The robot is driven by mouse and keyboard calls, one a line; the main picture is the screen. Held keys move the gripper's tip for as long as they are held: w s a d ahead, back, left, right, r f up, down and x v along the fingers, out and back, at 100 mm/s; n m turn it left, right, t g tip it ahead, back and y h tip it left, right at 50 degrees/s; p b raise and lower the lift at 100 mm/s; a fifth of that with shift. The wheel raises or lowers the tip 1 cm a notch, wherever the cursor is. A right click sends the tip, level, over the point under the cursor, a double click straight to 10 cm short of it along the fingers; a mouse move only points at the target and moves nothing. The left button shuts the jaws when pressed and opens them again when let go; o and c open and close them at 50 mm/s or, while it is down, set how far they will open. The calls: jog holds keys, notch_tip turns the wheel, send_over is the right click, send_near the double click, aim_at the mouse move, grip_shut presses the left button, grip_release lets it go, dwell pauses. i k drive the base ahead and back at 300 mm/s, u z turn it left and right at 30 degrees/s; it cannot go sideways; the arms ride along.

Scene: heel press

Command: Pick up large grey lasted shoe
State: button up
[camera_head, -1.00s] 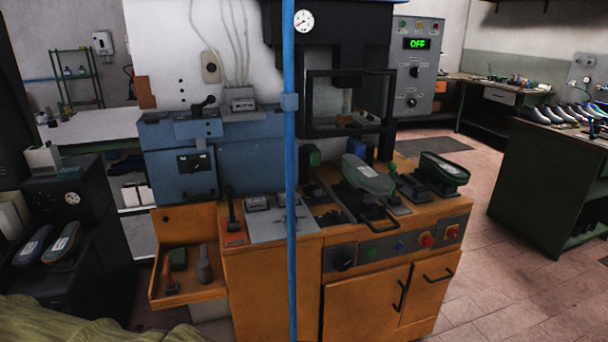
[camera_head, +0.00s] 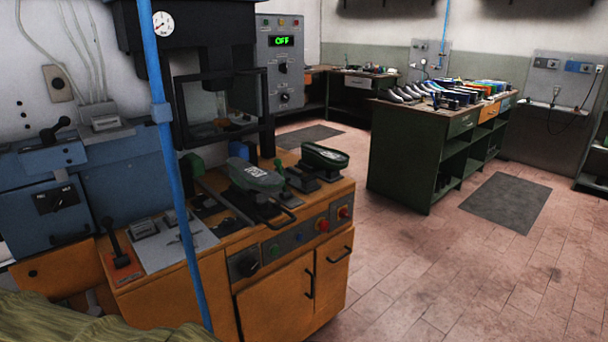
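Several grey shoes (camera_head: 406,93) lie in a row on top of the green workbench (camera_head: 398,145) at the back right. They are small in the picture, and I cannot tell which one is the large grey lasted shoe. A grey-green shoe-shaped piece with a white label (camera_head: 256,175) sits sole up on a black holder on the orange press cabinet (camera_head: 277,296). A darker green labelled piece (camera_head: 325,155) sits on another holder to its right. My gripper is not in view.
A blue upright pole (camera_head: 174,200) stands in the left foreground. The press (camera_head: 218,45) rises behind the cabinet, its display reading OFF. Tiled floor (camera_head: 440,270) is open at the right, with a dark mat (camera_head: 507,203) beside the green bench.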

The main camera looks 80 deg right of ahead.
aim_at(247, 176)
jog(key=z, duration=1.55)
